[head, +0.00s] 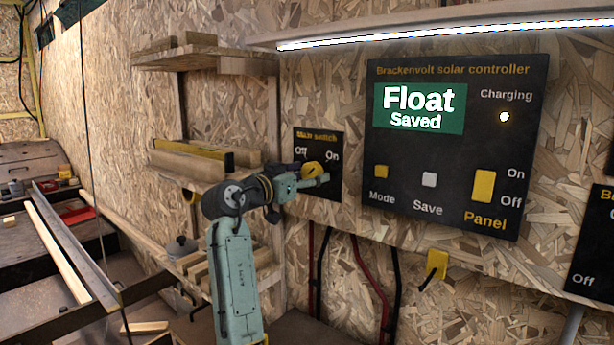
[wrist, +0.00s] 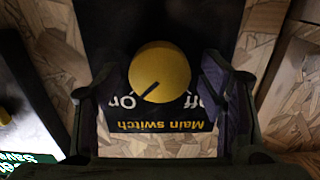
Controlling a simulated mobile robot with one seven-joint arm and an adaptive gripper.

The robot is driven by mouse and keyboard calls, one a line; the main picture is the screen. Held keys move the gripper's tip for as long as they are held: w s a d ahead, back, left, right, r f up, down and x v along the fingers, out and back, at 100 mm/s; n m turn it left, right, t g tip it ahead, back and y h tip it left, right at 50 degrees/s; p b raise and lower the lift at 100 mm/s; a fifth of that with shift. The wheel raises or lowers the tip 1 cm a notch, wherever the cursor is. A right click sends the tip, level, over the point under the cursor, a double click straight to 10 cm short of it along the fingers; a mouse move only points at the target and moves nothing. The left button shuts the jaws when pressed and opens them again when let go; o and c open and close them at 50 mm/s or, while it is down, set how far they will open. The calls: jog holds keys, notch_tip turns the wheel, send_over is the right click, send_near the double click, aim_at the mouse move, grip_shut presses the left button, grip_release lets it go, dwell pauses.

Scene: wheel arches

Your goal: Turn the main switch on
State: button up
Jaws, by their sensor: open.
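The main switch is a yellow round knob (head: 312,169) on a small black plate (head: 300,140) marked Off on the left and On on the right. My gripper (head: 318,182) is at the knob, its fingers apart. In the wrist view, which is upside down, the knob (wrist: 160,78) lies between the two open fingers of my gripper (wrist: 158,100), with gaps on both sides. The dark line on the knob slants down and left there, toward the On label (wrist: 127,101). The Off label is partly hidden by the right finger.
A black solar controller (head: 455,140) is right of the switch; its screen (head: 420,108) reads "Float Saved", and its Charging light (head: 504,117) is lit. Wooden shelves (head: 195,155) stand close left of my arm. Cables hang below the switch.

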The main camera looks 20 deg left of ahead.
jog(key=v, duration=1.2)
dwell(0.4)
